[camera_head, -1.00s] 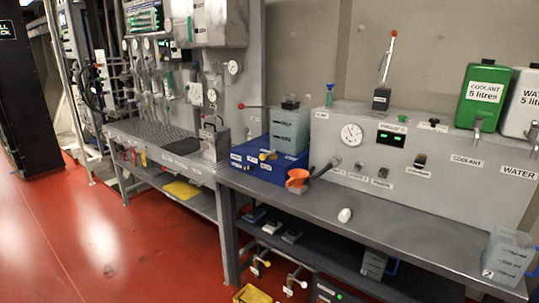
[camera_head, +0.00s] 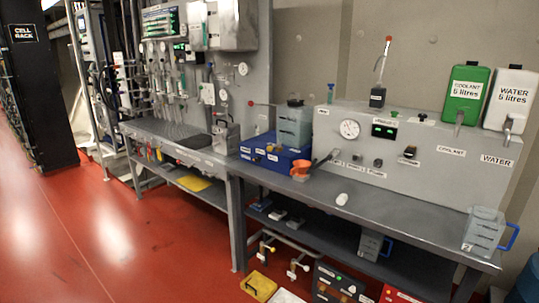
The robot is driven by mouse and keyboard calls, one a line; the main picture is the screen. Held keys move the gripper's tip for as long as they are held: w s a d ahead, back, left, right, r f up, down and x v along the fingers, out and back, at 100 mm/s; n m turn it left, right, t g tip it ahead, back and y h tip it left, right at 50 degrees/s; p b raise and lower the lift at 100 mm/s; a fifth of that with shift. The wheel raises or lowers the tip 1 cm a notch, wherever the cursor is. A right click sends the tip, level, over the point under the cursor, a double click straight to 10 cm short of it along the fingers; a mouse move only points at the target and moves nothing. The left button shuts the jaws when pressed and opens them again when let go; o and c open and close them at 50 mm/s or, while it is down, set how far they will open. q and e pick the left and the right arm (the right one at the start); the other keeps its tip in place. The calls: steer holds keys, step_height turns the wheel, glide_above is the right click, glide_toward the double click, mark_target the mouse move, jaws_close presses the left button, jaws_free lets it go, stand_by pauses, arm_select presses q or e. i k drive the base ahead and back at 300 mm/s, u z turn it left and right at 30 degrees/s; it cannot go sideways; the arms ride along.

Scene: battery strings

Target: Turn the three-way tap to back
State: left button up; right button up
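I cannot tell for certain which fitting is the three-way tap. Below the front bench, two brass-coloured valves on pipes show, a left one (camera_head: 265,247) and a right one (camera_head: 297,266); their handle directions are too small to read. A small yellow fitting (camera_head: 270,147) sits on the front of the blue box (camera_head: 272,156). Taps also hang under the green coolant container (camera_head: 467,92) and the white water container (camera_head: 512,97). Neither of my grippers is in view.
The grey bench (camera_head: 400,215) carries an orange funnel (camera_head: 300,169), a white cylinder (camera_head: 342,199) and a clear jug (camera_head: 484,231). A yellow tray (camera_head: 259,286) and a control box (camera_head: 335,284) stand low in front. The red floor (camera_head: 110,235) at left is clear.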

mark_target(270, 149)
steer(key=u, duration=1.4)
steer(key=i, duration=2.9)
steer(key=z, duration=3.85)
